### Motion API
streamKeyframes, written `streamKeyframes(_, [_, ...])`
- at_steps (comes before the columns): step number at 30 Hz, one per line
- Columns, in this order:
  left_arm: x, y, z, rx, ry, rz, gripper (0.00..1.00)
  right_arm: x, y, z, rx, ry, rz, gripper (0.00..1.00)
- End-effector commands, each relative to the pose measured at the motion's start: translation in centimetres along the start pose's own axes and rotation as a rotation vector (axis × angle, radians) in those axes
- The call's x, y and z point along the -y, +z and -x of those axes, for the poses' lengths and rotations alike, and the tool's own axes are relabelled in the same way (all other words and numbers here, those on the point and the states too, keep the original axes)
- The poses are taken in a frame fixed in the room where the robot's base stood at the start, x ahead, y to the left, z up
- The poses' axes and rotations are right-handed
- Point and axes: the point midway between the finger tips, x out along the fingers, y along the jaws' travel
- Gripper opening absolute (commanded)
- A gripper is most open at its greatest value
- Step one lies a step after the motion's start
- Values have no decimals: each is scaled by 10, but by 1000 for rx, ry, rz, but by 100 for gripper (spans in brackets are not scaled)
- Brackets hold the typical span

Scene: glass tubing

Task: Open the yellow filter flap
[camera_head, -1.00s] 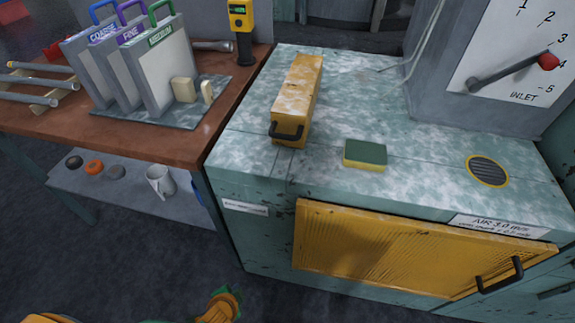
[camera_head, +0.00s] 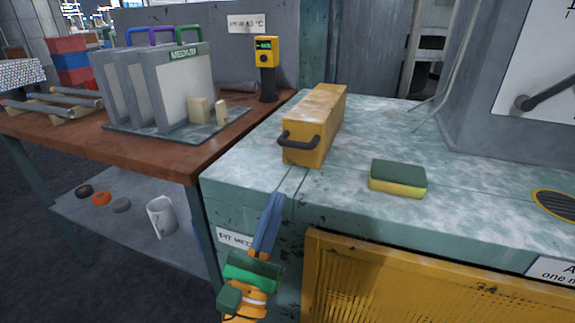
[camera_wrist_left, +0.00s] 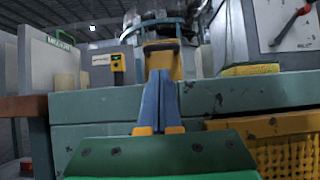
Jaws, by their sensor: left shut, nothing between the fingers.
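A yellow box-shaped piece (camera_head: 318,122) with a dark handle (camera_head: 298,142) at its near end sits on top of the green cabinet. A yellow ribbed panel (camera_head: 430,285) is on the cabinet's front; its right part is out of view. Which one is the filter flap I cannot tell. My left gripper (camera_head: 276,200) is shut and empty, its blue fingers pointing up in front of the cabinet's top edge, below the handle. In the left wrist view the shut fingers (camera_wrist_left: 160,78) overlap the yellow box (camera_wrist_left: 163,60) behind them. My right gripper is not in view.
A green and yellow sponge (camera_head: 398,178) lies on the cabinet top (camera_head: 350,195), right of the box.

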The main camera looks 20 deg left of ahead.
Motion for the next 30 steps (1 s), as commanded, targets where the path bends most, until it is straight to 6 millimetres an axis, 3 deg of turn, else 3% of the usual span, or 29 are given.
streamKeyframes(1, [-1, 6, -15, 3, 3, 0, 0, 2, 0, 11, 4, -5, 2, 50])
streamKeyframes(6, [-1, 5, -49, 2, 4, 4, 0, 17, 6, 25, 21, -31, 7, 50])
streamKeyframes(12, [-1, 2, -72, 0, 3, 4, 0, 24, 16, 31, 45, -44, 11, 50])
streamKeyframes(25, [-1, 0, -77, -2, 3, 6, 0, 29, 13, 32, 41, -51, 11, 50])
streamKeyframes(30, [-1, 9, -85, -18, 3, 6, 0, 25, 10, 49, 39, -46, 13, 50])
